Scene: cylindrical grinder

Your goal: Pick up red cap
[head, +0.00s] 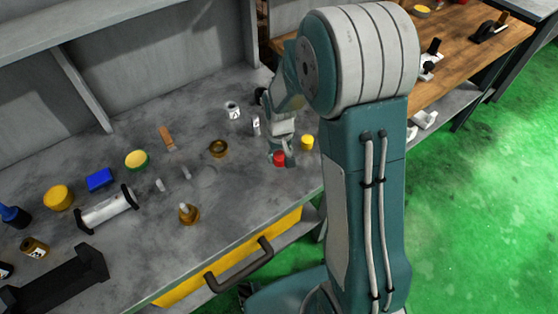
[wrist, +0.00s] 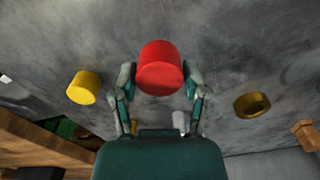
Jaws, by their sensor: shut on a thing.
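The red cap (wrist: 160,68) is a short red cylinder between the two fingers of my gripper (wrist: 158,82) in the wrist view. The fingers touch it on both sides, and the gripper is shut on it. In the head view the red cap (head: 279,158) shows at the end of my gripper (head: 281,156), over the grey bench near its right front edge. I cannot tell whether the cap still touches the bench. My arm hides part of the bench on the right.
A yellow cap (head: 307,142) stands just right of the gripper. A brass ring (head: 218,148) and a white-labelled container (head: 232,109) are to the left. A brass piece (head: 189,214) stands near the front edge. The grey bench (head: 240,190) is clear between it and the gripper.

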